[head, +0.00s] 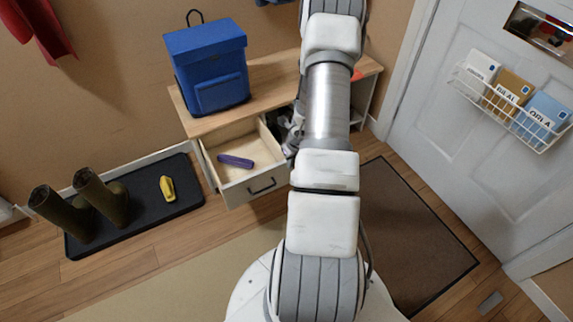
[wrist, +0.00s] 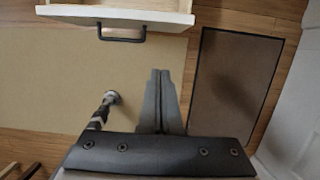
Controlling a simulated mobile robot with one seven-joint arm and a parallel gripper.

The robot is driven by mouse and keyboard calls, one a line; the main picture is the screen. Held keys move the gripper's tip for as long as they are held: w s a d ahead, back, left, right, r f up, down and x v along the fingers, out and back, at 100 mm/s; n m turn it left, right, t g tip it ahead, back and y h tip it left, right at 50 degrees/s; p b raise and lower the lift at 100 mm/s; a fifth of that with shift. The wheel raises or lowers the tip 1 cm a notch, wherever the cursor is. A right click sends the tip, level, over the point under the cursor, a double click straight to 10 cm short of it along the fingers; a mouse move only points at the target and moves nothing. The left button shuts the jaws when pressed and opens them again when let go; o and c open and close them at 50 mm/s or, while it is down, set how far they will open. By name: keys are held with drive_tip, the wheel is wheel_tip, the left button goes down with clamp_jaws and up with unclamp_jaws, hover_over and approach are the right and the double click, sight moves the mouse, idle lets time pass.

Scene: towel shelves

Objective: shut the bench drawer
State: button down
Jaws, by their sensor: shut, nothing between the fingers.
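The bench drawer (head: 255,181) is pulled open from the wooden bench (head: 270,78). A purple case-like object (head: 236,161) lies inside it. Its pale front with a dark bar handle (head: 262,186) faces out into the room. In the wrist view the drawer front (wrist: 165,21) and its handle (wrist: 122,36) show at the top edge. My gripper (wrist: 160,72) is shut and empty. In that view its fingertips are below and to the right of the handle, apart from the drawer. In the head view my arm covers the bench's middle, and I cannot make out the fingertips.
A blue backpack (head: 211,80) stands on the bench. Dark boots (head: 101,198) and a yellow object (head: 167,188) are on a black tray (head: 146,222) at left. A brown mat (head: 408,240) lies before the white door (head: 475,130). The floor before the drawer holds a beige rug (head: 170,285).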

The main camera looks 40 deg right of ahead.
sight(283, 165)
drive_tip(key=shift+w+d+f+b, duration=0.25)
drive_tip(key=shift+w+f+b, duration=0.3)
drive_tip(key=shift+w+f, duration=0.7)
drive_tip(key=shift+w+d+f+b, duration=0.2)
drive_tip(key=shift+w+f+b, duration=0.45)
drive_tip(key=shift+f, duration=1.05)
drive_tip(key=shift+w+d+f+b, duration=0.25)
drive_tip(key=shift+w+f+b, duration=0.15)
drive_tip(key=shift+w+f, duration=0.95)
drive_tip(key=shift+s+f, duration=0.1)
